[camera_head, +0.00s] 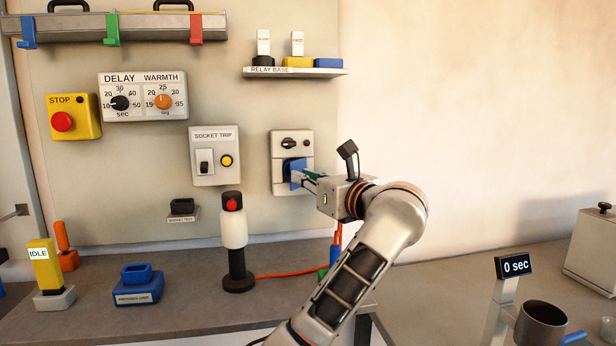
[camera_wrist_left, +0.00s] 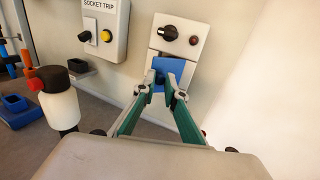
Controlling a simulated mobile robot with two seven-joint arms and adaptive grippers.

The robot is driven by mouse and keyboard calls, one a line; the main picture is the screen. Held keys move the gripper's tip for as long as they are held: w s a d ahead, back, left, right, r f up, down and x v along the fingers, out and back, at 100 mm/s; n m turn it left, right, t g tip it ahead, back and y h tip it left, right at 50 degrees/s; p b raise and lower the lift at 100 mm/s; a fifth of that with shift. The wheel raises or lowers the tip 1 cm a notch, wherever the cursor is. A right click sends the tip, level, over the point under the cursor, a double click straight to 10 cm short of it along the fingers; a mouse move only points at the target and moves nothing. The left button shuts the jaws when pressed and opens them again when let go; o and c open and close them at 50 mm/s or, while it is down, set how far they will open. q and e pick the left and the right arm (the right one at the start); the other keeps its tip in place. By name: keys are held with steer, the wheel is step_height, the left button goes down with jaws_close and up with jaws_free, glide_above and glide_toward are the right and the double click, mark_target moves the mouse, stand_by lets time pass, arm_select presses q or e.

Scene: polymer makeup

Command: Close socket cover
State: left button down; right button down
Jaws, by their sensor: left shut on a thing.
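The socket panel (camera_head: 279,183) is a light plate on the wall with a black knob and a small red lamp at its top; it also shows in the wrist view (camera_wrist_left: 180,22). Its blue socket cover (camera_head: 297,168) is on the lower half and appears to stand out from the plate at an angle. The cover also shows in the wrist view (camera_wrist_left: 174,68). My left gripper (camera_head: 304,179) reaches in from the right, with its green-sided fingers (camera_wrist_left: 168,88) shut on the cover. The fingertips hide part of the cover and the socket behind it.
The socket trip box (camera_head: 215,174) is on the wall to the left. The relay base shelf (camera_head: 300,73) is above. The wall to the right is bare.

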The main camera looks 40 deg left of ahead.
arm_select(q)
steer(key=shift+s+a+m+t+h+p, duration=0.2)
steer(key=shift+a+m+t+h, duration=0.55)
steer(key=shift+m+t+h, duration=0.6)
steer(key=shift+s+a+m+t+h+p, duration=0.1)
steer(key=shift+s+a+m+t+h, duration=0.15)
steer(key=shift+a+m+t+h, duration=1.05)
steer(key=shift+s+a+m+t+h+p, duration=0.15)
steer(key=shift+m+t+h, duration=0.65)
steer(key=shift+t, duration=1.05)
steer(key=shift+m, duration=0.25)
steer(key=c, duration=2.1)
jaws_free()
steer(key=shift+a, duration=0.1)
steer(key=shift+s, duration=0.1)
steer(key=v, duration=0.7)
steer(key=shift+s+f, duration=0.1)
steer(key=shift+s, duration=0.1)
steer(key=shift+o, duration=0.3)
